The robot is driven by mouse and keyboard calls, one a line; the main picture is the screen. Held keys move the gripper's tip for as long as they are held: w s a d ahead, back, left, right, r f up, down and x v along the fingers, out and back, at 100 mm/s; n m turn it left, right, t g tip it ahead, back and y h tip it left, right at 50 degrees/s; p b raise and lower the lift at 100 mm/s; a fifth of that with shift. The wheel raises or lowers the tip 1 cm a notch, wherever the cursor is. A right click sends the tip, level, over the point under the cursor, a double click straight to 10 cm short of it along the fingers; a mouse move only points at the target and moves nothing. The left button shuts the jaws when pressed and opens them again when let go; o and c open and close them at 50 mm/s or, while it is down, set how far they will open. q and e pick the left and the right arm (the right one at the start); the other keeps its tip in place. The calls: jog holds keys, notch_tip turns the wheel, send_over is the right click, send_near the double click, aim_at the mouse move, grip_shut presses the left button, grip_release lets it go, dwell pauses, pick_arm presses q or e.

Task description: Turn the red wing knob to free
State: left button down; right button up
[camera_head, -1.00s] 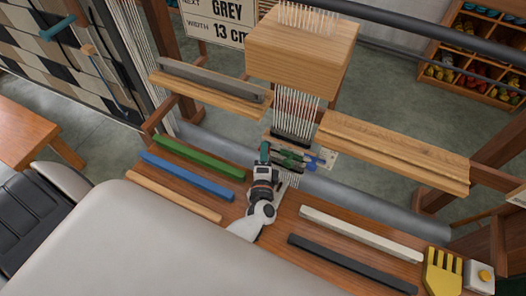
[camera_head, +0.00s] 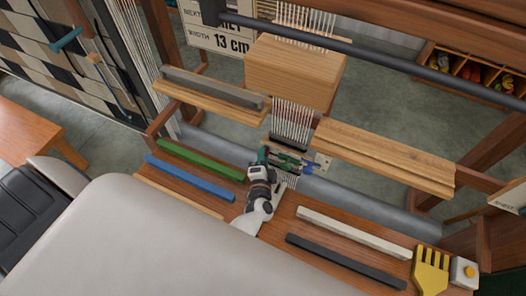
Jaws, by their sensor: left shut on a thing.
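I see no red wing knob in the head view. My left gripper (camera_head: 262,163) is at the middle of the loom, beside the lower end of the white warp threads (camera_head: 291,118). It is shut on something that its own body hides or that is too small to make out. A dark teal piece shows at its tip. Just right of it are a small strip of green weaving (camera_head: 285,162), a blue piece (camera_head: 308,168) and a pale plate (camera_head: 322,163). My right gripper is not in view.
Green (camera_head: 203,160), blue (camera_head: 190,178), white (camera_head: 353,233) and black (camera_head: 345,262) bars lie on the wooden board. A wooden block (camera_head: 290,75) hangs above.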

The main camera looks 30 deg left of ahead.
pick_arm(q)
jog(key=shift+a+r+n+g+h+p, duration=0.1)
jog(key=shift+n+g+h+p, duration=0.15)
jog(key=shift+n+h+p, duration=1.05)
jog(key=shift+a+n+g+h+p, duration=0.15)
jog(key=shift+n+g+h+p, duration=0.4)
jog(key=shift+n, duration=1.5)
jog(key=shift+a+r+n+h+p, duration=0.1)
jog(key=shift+n+h+p, duration=0.65)
jog(key=shift+n+h, duration=0.65)
jog(key=shift+n, duration=0.45)
jog(key=c, duration=1.5)
grip_release()
jog(key=v, duration=1.2)
jog(key=shift+d, duration=0.1)
jog(key=shift+f, duration=0.1)
